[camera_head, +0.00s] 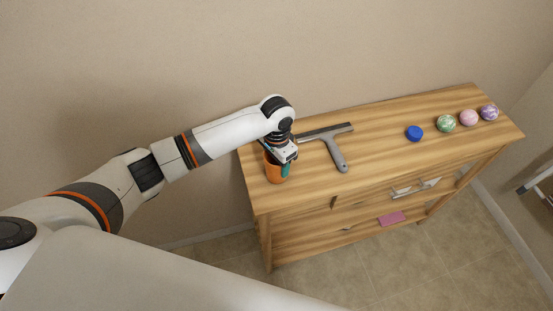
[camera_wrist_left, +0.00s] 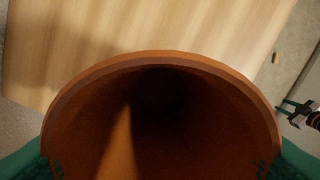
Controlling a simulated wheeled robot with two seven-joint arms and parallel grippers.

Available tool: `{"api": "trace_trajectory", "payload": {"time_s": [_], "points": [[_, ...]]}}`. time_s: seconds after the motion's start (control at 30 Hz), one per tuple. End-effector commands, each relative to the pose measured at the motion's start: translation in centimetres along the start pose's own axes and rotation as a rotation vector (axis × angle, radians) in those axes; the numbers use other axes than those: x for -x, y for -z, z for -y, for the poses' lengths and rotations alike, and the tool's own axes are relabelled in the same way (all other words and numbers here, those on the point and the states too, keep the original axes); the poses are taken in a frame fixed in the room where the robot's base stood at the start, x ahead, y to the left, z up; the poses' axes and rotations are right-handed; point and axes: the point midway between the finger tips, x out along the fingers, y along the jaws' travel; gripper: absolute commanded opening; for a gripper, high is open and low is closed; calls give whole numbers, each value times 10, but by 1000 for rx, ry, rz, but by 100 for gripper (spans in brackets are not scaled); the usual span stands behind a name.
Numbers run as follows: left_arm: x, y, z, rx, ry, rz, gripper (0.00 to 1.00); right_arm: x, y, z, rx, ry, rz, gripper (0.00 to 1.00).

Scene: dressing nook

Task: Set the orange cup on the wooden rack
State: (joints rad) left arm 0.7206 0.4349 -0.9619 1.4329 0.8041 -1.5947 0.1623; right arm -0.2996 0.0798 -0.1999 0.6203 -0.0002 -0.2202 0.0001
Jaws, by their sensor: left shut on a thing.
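The orange cup (camera_head: 275,174) is at the left end of the wooden rack (camera_head: 385,153), upright or nearly so. My left gripper (camera_head: 277,158) is shut on its rim from above. In the left wrist view the cup's open mouth (camera_wrist_left: 160,110) fills the lower picture, empty as far as I see, with green finger pads at both sides. Bare wood shows beyond it. I cannot tell whether the cup's base touches the top. What looks like my right gripper (camera_wrist_left: 298,112) shows small at the right edge of the left wrist view, away from the cup.
A grey squeegee (camera_head: 336,153) lies just right of the cup. A blue round thing (camera_head: 414,133) and green, pink and purple balls (camera_head: 446,123) stand further right. A pink block (camera_head: 391,219) lies on the lower shelf. The top's middle front is clear.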

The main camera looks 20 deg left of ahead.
Motion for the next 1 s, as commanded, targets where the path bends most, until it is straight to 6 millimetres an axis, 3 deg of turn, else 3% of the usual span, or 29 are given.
{"api": "trace_trajectory", "payload": {"time_s": [0.4,0.43,0.57,0.87,1.0], "points": [[-7,0,0,0,0,1,39,0,0,0,0,0,-1,36],[-7,0,0,-1,-1,1,64,1,0,0,0,0,-1,36],[-6,0,0,0,-1,1,83,1,0,0,0,0,0,36],[-4,0,0,0,-1,2,83,1,0,0,0,0,0,36],[10,-1,-1,0,-1,5,83,-2,0,0,0,-1,0,36]]}}
